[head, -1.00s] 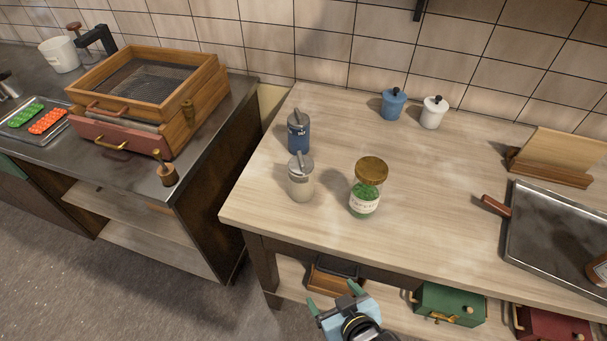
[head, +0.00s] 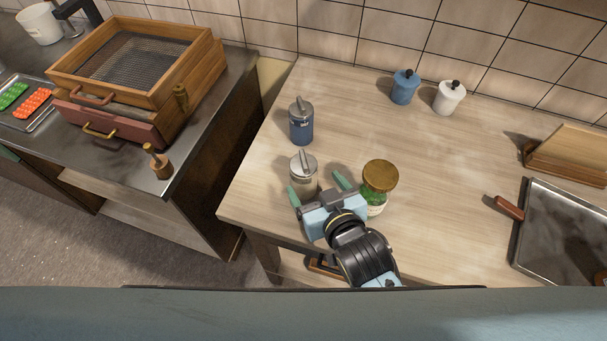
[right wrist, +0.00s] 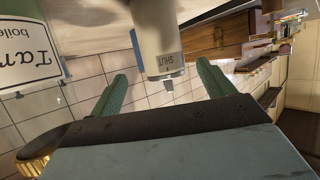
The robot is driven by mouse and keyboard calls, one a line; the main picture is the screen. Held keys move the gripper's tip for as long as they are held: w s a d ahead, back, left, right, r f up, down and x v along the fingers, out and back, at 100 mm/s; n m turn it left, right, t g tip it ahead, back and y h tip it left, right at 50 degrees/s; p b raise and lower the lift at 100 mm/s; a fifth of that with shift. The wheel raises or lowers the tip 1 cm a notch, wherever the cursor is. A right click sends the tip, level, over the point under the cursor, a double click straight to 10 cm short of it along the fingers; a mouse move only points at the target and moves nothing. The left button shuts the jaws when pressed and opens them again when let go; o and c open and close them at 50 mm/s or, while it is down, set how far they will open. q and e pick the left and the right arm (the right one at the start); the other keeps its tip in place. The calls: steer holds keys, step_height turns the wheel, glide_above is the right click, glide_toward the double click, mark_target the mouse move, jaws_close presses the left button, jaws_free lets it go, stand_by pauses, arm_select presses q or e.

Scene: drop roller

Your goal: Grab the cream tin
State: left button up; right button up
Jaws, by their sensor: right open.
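The cream tin (head: 303,165), a pale canister with a grey lid and lever, stands upright near the left front of the wooden table. It also shows upside down in the right wrist view (right wrist: 158,30), in line with the gap between the fingers. My right gripper (head: 315,182) is open, its green fingertips low at the near side of the tin. In the right wrist view (right wrist: 162,75) nothing is gripped; whether a finger touches the tin I cannot tell. The tin's lower part is partly hidden by the gripper. My left gripper is out of view.
A gold-lidded jar (head: 380,178) stands just right of the right gripper, very close to it. A blue tin (head: 301,124) stands behind the cream tin. Blue (head: 404,88) and white (head: 449,98) pots are farther back. A metal tray (head: 565,235) lies at right.

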mark_target(310, 180)
steer(key=shift+w+a+f, duration=0.2)
steer(key=shift+w+f, duration=0.05)
steer(key=shift+w, duration=0.3)
steer(key=shift+x, duration=0.85)
steer(key=x, duration=0.3)
steer(key=shift+a+f, duration=0.2)
steer(key=shift+a, duration=0.1)
steer(key=shift+w+a+f, duration=0.1)
steer(key=shift+w, duration=0.15)
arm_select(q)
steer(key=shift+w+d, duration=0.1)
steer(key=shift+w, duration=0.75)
arm_select(e)
steer(key=c, duration=1.2)
